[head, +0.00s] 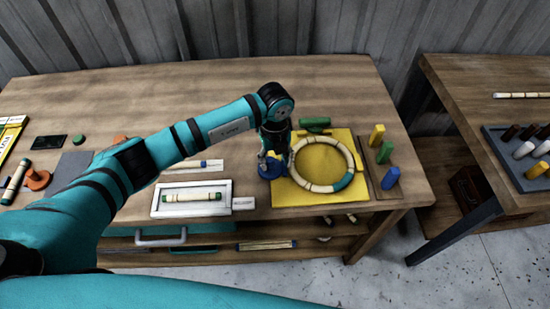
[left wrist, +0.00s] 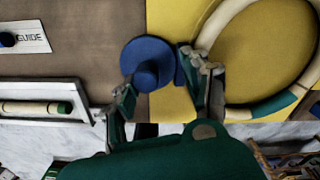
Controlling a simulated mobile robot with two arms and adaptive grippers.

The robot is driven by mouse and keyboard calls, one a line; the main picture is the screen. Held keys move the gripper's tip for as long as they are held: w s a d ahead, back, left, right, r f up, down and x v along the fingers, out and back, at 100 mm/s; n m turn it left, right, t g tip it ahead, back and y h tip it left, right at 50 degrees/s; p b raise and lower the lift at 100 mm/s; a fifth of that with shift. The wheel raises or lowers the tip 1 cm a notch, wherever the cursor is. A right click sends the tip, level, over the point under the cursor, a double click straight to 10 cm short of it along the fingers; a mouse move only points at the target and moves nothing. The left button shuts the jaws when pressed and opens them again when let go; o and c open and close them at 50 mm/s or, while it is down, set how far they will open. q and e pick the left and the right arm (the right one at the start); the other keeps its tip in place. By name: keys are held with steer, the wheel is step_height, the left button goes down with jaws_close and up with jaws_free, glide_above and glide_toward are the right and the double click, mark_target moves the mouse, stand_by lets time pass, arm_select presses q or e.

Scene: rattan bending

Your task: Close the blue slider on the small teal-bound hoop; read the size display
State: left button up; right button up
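The hoop (head: 298,178) of pale cane with dark bands and a teal-bound part lies flat on the yellow mat (head: 318,199); it also shows in the left wrist view (left wrist: 278,108). The blue slider (head: 270,172), a round disc with a knob, sits at the mat's left edge beside the hoop. My left gripper (head: 274,153) is over it, pointing down. In the left wrist view the blue slider (left wrist: 148,62) lies ahead of the parted, empty fingers (left wrist: 160,88); contact is unclear. My right gripper is not in view. No size display is readable.
A white tray (head: 156,211) with a cane rod stands left of the mat. A green cylinder (head: 315,122) lies behind the hoop. Yellow, green and blue (head: 391,178) blocks stand at the right edge. A dark flat panel (head: 50,142) lies at left. The table's back is clear.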

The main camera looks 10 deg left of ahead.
mark_target(275, 168)
arm_select(q)
step_height(275, 168, up, 12)
stand_by(0.6)
